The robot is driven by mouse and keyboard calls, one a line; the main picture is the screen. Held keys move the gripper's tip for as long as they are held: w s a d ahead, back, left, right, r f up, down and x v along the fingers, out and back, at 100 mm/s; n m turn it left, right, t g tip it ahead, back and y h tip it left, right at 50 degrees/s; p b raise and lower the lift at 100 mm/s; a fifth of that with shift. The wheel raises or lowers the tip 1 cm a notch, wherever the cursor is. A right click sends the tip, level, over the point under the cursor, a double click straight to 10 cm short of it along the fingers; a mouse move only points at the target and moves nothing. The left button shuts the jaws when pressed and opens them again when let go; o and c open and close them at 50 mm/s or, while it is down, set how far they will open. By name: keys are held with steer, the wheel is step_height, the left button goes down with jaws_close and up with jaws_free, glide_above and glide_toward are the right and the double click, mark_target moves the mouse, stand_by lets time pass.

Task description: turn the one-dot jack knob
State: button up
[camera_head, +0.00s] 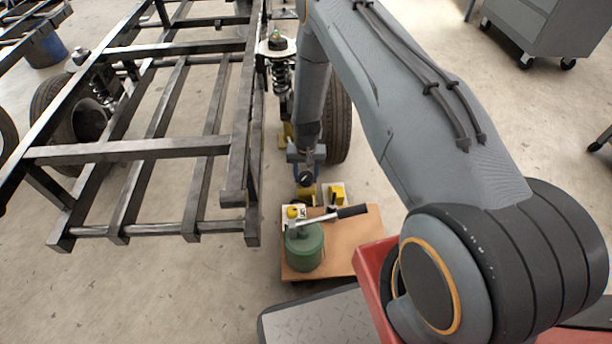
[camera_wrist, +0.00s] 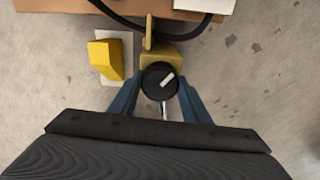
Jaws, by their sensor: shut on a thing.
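My gripper (camera_head: 306,160) points down beside the wheeled board. In the wrist view its two blue fingers (camera_wrist: 159,88) are shut on a round black knob (camera_wrist: 154,79) with a white bar on its face. The knob sits at the front of a yellow bracket (camera_wrist: 150,53). In the head view the knob (camera_head: 304,179) shows just below the fingers. A second yellow block (camera_wrist: 104,58) stands on a pale plate to the left. I cannot make out a dot marking on any of these parts.
A green jack bottle (camera_head: 304,248) with a black-gripped lever (camera_head: 350,211) stands on the brown board (camera_head: 352,250). A black frame (camera_head: 130,148) fills the left, and a spring strut (camera_head: 281,75) and tyre (camera_head: 338,120) stand behind my gripper. A red bin (camera_head: 367,285) lies near my arm.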

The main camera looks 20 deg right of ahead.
mark_target(306, 176)
steer(key=m, duration=0.6)
steer(key=shift+m+p, duration=0.3)
steer(key=m, duration=0.5)
steer(key=shift+m, duration=0.3)
steer(key=o, duration=1)
steer(key=shift+o, duration=0.2)
steer(key=shift+r+p, duration=1.1)
steer(key=shift+r, duration=2.8)
